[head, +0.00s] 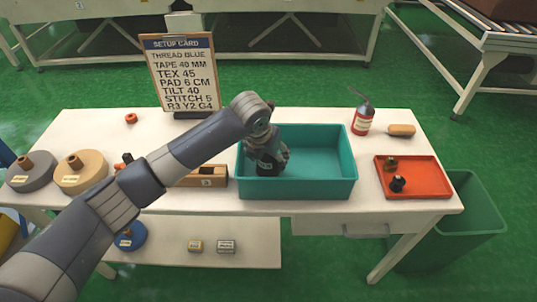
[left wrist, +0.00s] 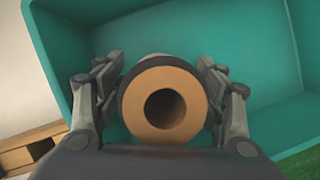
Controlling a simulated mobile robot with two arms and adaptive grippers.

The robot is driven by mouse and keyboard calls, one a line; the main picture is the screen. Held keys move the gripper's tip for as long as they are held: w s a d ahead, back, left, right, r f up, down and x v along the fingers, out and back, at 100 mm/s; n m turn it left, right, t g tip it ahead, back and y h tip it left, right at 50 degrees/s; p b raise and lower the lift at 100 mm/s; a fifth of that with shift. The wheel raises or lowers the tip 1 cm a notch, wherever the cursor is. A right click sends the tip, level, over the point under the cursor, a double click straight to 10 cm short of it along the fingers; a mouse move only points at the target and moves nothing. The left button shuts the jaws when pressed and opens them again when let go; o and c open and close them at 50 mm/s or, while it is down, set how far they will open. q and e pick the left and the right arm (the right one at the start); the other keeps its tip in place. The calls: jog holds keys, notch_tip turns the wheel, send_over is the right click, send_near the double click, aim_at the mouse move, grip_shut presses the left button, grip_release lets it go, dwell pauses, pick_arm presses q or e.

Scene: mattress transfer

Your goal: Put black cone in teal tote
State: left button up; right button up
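The teal tote (head: 320,189) stands on the white table, right of centre; its inside wall also fills much of the left wrist view (left wrist: 255,50). My left gripper (head: 268,160) reaches down into the left part of the tote. In the left wrist view, its two fingers (left wrist: 163,85) lie on either side of the black cone (left wrist: 188,88), which shows a tan hollow core end toward the camera and a dark rim. The fingers appear closed against its sides. The cone's lower part is hidden, so I cannot tell whether it touches the tote floor. My right gripper is not in view.
An orange tray (head: 425,189) with small dark and brown pieces, a fire extinguisher (head: 362,119) and a wooden-handled tool (head: 401,130) are right of the tote. Grey (head: 31,180) and tan (head: 88,183) spools sit left. A setup card (head: 182,75) stands behind.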

pick_arm(q)
jog(key=shift+s+a+r, duration=0.1)
jog(key=shift+r, duration=0.5)
jog(key=v, duration=1.1)
jog(key=shift+s, duration=0.1)
